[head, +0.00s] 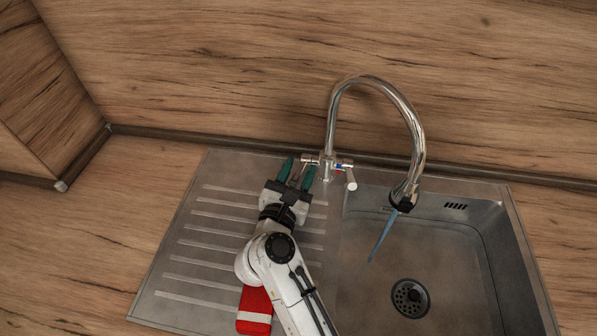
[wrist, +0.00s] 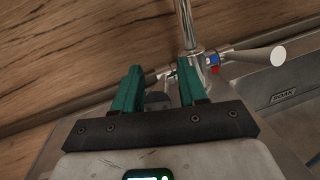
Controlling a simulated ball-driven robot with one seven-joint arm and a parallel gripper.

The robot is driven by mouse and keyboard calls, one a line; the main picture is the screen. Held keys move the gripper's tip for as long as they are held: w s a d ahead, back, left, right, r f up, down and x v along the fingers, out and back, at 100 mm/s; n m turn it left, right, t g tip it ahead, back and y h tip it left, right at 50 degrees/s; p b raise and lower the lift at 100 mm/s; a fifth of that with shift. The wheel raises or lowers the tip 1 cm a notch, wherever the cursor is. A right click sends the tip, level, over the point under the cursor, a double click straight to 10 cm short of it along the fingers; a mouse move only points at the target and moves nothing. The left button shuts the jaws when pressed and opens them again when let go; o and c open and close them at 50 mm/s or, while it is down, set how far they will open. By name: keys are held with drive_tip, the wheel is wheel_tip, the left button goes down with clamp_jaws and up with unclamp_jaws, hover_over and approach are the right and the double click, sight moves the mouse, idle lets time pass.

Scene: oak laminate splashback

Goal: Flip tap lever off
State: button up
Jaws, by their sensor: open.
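The chrome tap (head: 331,130) stands behind the sink with a tall curved spout. A blue stream of water (head: 381,238) runs from its spout. One lever (head: 351,180) is on the right of the tap's base and points forward; it also shows in the wrist view (wrist: 262,57), beside blue and red marks. A grey lever end (wrist: 158,98) on the tap's left side shows between my fingers. My gripper (head: 298,170) is open, with green fingers either side of that lever, just left of the tap's base. Whether a finger touches it, I cannot tell.
The steel sink bowl (head: 450,240) with a round drain (head: 410,298) is on the right. The ribbed drainer (head: 190,262) lies under my arm. A red item with a white band (head: 254,311) lies partly hidden beside my arm. A wooden splashback (head: 230,70) stands close behind the tap.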

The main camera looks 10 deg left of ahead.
drive_tip(key=shift+w, duration=0.15)
drive_tip(key=shift+c, duration=0.4)
clamp_jaws()
